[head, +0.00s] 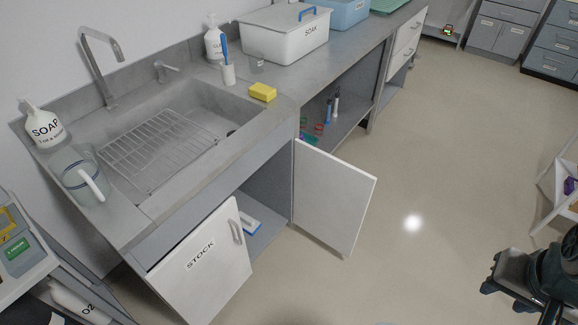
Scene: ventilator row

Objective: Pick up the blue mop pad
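I cannot make out a clear blue mop pad. A flat blue-and-white item (249,223) lies inside the open cabinet under the sink, partly hidden by the STOCK door (205,264); I cannot tell whether it is the pad. Other blue things are a brush in a white cup on the counter and a bin. My gripper (489,273) is at the lower right, over open floor, well apart from the cabinet. Nothing is seen in it, but its finger gap is too unclear to judge.
Both white cabinet doors stand open into the floor space; the second door (334,197) juts furthest right. The sink (165,140) holds a wire rack. A yellow sponge (262,92), a white SOAK bin (285,35) and a jug (84,178) stand on the counter. The central floor is clear.

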